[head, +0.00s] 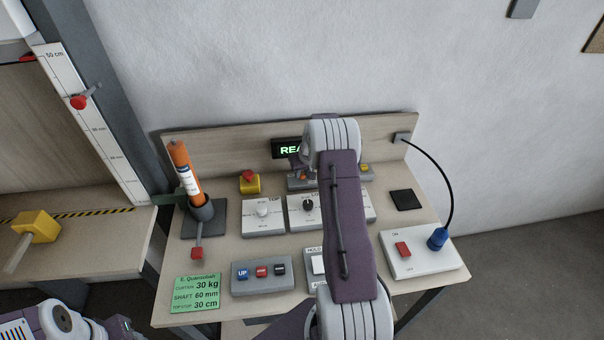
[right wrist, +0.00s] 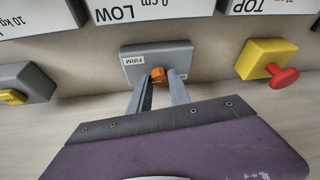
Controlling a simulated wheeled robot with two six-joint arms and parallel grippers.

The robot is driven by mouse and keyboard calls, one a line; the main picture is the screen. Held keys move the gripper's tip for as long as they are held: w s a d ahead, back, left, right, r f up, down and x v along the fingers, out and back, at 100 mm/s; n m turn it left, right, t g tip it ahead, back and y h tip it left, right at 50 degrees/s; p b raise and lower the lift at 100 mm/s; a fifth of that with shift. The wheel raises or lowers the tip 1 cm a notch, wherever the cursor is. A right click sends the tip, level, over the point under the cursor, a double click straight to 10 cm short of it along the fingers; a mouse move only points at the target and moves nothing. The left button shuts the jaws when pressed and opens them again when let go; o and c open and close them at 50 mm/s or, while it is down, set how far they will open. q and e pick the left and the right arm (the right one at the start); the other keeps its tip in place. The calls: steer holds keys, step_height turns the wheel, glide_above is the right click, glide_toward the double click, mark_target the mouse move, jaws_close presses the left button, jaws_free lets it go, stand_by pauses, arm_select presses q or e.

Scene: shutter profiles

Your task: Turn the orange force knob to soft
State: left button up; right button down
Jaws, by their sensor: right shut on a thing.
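The orange force knob (right wrist: 158,74) sits on a grey box (right wrist: 183,55) with a FIRM label at its left side in the right wrist view. My right gripper (right wrist: 160,80) is shut on the knob, one finger on each side. The fingers hide part of the knob, so I cannot tell where it points. In the head view the grey box (head: 293,186) is at the back of the workbench, and my right arm covers much of it. My left gripper is not in view; only part of my left arm shows at the lower left.
A yellow box with a red button (head: 249,183) stands left of the knob's box. White dial boxes (head: 264,226) stand in front of it. An orange cartridge (head: 184,170) stands upright at the bench's left. A switch panel with a blue plug (head: 438,238) is at the right.

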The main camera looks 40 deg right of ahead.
steer(key=n+b, duration=0.1)
steer(key=n+y+b, duration=0.1)
steer(key=n+b, duration=0.1)
steer(key=shift+d+f+n, duration=0.15)
steer(key=shift+n, duration=0.15)
steer(key=shift+n+y+b, duration=0.45)
steer(key=shift+n+y, duration=0.25)
steer(key=shift+n, duration=0.5)
steer(key=shift+d+r+n+y, duration=0.15)
steer(key=shift+n+y, duration=0.25)
steer(key=shift+n, duration=0.7)
steer(key=c, duration=1.2)
jaws_free()
steer(key=shift+r, duration=0.15)
steer(key=v, duration=0.9)
